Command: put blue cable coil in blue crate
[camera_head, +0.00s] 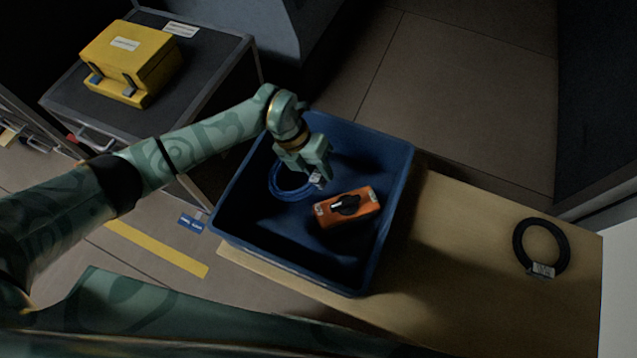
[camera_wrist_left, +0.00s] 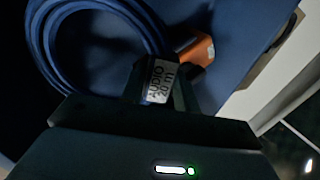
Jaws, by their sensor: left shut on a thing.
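The blue cable coil (camera_head: 287,187) is inside the walls of the blue crate (camera_head: 384,255), toward its left side in the head view. My left gripper (camera_head: 314,181) is over the crate, shut on the coil's labelled tag. In the left wrist view the coil (camera_wrist_left: 62,62) loops away from the jaws (camera_wrist_left: 160,92), and the tag reads "AUDIO 20 m". I cannot tell whether the coil touches the crate floor. My right gripper does not show.
An orange box with a black handle (camera_head: 366,203) lies in the crate beside the coil. A black cable coil (camera_head: 519,247) lies on the wooden table (camera_head: 455,270) at right. A yellow case (camera_head: 150,68) sits on a dark cabinet (camera_head: 203,72) at left.

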